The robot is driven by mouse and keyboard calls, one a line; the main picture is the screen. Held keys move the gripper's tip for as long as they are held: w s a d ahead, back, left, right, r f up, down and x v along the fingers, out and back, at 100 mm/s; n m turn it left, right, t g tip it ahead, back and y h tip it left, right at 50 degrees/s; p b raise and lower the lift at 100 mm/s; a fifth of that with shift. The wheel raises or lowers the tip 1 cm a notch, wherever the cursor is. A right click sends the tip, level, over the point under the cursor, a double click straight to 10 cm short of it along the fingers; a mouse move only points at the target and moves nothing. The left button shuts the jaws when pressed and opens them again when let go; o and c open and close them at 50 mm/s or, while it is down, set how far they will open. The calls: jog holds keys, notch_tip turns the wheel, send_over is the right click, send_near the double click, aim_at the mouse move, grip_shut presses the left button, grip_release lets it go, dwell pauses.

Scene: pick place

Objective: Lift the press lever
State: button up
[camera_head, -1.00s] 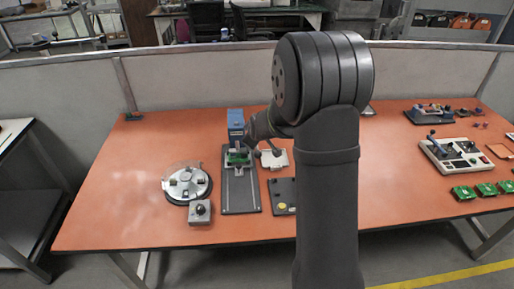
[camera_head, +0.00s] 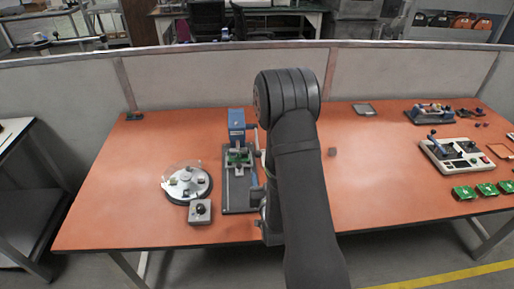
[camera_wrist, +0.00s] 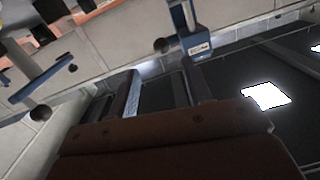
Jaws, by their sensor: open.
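The press stands left of my arm in the head view, with a blue head (camera_head: 236,122) and a dark base plate (camera_head: 237,198). A green board (camera_head: 239,158) sits in its fixture. The press lever is hard to make out there, beside or behind my arm. In the wrist view, a blue body with a label (camera_wrist: 198,46) stands above my fingers, with a dark ball (camera_wrist: 162,46) to its left; I cannot tell if this ball is the lever's knob. My gripper (camera_wrist: 160,92) is open, its fingers apart with nothing seen between them. In the head view it is mostly hidden by my arm.
A round disc fixture (camera_head: 188,184) and a grey box with a black knob (camera_head: 200,210) stand left of the press. A light control panel (camera_head: 456,155) and several green boards (camera_head: 488,190) are at the right.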

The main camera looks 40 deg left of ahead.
aim_at(257, 147)
jog(key=shift+m+y, duration=0.3)
jog(key=shift+m, duration=0.2)
jog(key=x, duration=1)
jog(key=r+x, duration=0.1)
jog(key=x, duration=0.4)
jog(key=shift+w, duration=0.3)
grip_shut()
